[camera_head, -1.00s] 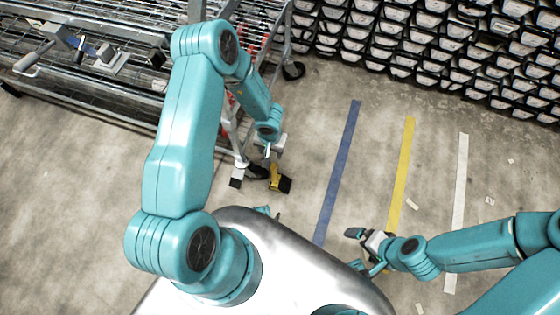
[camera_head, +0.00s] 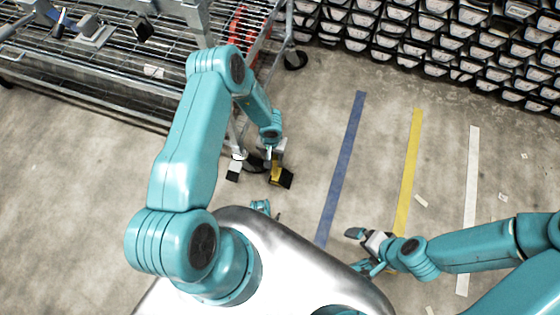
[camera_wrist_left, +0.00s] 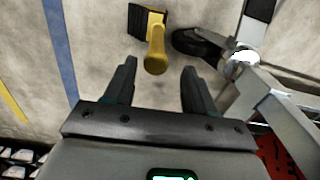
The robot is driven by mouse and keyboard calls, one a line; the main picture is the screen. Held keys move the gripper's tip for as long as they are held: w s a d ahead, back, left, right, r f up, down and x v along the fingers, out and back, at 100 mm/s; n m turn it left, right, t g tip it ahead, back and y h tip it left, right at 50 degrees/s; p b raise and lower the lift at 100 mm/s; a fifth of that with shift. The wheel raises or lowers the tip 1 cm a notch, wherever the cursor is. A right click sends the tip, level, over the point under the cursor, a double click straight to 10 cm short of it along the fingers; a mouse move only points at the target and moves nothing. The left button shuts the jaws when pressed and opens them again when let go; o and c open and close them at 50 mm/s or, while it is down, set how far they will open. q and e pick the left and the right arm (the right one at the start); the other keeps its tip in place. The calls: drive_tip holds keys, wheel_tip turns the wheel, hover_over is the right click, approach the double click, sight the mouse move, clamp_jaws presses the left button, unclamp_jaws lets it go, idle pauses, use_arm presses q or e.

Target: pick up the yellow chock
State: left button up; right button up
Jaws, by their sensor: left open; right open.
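The yellow chock (camera_head: 277,175) lies on the concrete floor beside the rack's wheel, with a black foot at its right end. In the left wrist view the chock (camera_wrist_left: 155,52) has a black ribbed pad at top left and a yellow handle pointing toward my jaws. My left gripper (camera_head: 272,155) is just above the chock in the head view. In the left wrist view its two dark fingers (camera_wrist_left: 158,78) are spread, the handle's end in line with the gap between them, and nothing is held. My right gripper (camera_head: 362,250) is open and empty above the floor at lower right.
A wire rack cart (camera_head: 100,85) fills the upper left; its caster (camera_wrist_left: 197,42) and grey leg (camera_wrist_left: 275,112) stand close to the chock. Stacked core trays (camera_head: 430,45) line the back.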

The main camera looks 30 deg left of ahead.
use_arm(q)
drive_tip(key=f, duration=0.1)
drive_tip(key=f+b, duration=0.1)
drive_tip(key=f, duration=0.1)
drive_tip(key=f+b, duration=0.1)
drive_tip(key=shift+w+d+f, duration=0.15)
drive_tip(key=shift+d+f, duration=0.1)
drive_tip(key=shift+f, duration=0.1)
clamp_jaws()
idle(1.0)
